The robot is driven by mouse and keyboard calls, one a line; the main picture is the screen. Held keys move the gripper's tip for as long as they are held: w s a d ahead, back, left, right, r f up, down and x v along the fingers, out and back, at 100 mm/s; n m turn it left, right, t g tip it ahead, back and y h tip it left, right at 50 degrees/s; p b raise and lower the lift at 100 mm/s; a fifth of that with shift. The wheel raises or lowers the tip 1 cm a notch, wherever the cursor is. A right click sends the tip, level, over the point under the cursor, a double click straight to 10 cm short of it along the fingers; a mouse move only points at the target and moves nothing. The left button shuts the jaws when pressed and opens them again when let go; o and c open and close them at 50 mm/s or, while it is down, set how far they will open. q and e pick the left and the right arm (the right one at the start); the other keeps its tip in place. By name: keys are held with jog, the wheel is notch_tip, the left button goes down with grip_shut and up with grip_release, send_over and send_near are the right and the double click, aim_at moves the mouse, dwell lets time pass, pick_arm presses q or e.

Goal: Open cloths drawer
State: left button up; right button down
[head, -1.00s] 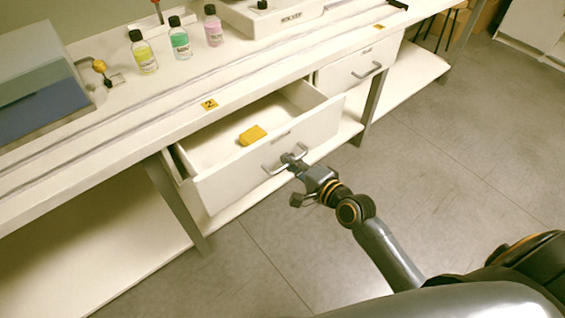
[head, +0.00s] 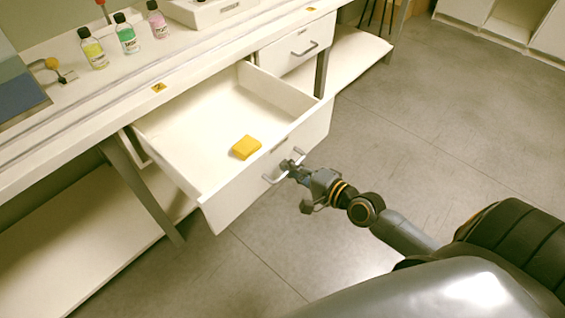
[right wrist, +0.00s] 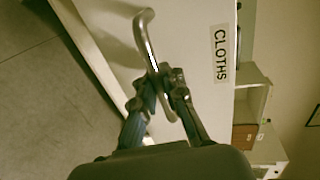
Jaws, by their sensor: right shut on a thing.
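The cloths drawer (head: 225,205) is pulled well out from under the bench in the head view. A folded yellow cloth (head: 246,147) lies inside near its front panel. My right gripper (head: 290,170) is shut on the drawer's metal handle (head: 270,180). In the right wrist view the fingers (right wrist: 162,88) close around the bar of the handle (right wrist: 146,40), beside a label reading CLOTHS (right wrist: 219,54) on the front panel (right wrist: 185,30). My left gripper is not in view.
A second drawer (head: 290,55) to the right is shut. Yellow, green and pink bottles (head: 126,36) stand on the bench top. A bench leg (head: 145,190) stands left of the open drawer, above a low shelf (head: 60,250). The floor (head: 400,130) on the right is clear.

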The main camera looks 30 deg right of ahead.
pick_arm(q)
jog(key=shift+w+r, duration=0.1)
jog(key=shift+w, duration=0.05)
pick_arm(e)
jog(key=shift+s+r, duration=0.1)
jog(key=c, duration=1.5)
grip_release()
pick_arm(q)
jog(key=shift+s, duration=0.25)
pick_arm(e)
jog(key=shift+o, duration=0.4)
jog(key=v, duration=1.2)
